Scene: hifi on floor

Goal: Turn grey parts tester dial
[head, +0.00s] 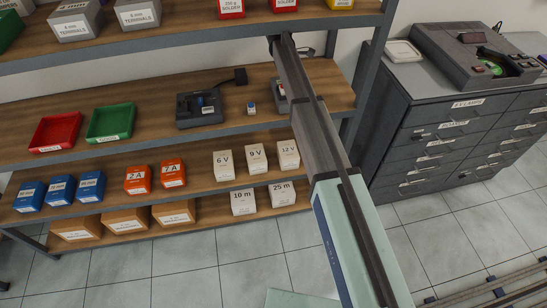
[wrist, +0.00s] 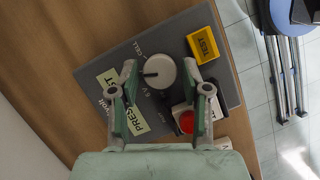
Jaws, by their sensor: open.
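In the wrist view a dark grey tester (wrist: 215,30) lies on a wooden surface, with printed words including "CELL". Its round light grey dial (wrist: 160,66) has a dark mark at its left. My gripper (wrist: 160,80) is open, with one fingertip on each side of the dial; I cannot tell whether they touch it. In the head view my gripper is not visible.
In the head view, shelves hold a dark device (head: 200,109), a red tray (head: 55,131), a green tray (head: 110,122) and several boxes. A grey cabinet (head: 440,120) with another machine (head: 480,55) stands right. A blue-topped stool (wrist: 288,15) stands beyond the wooden edge.

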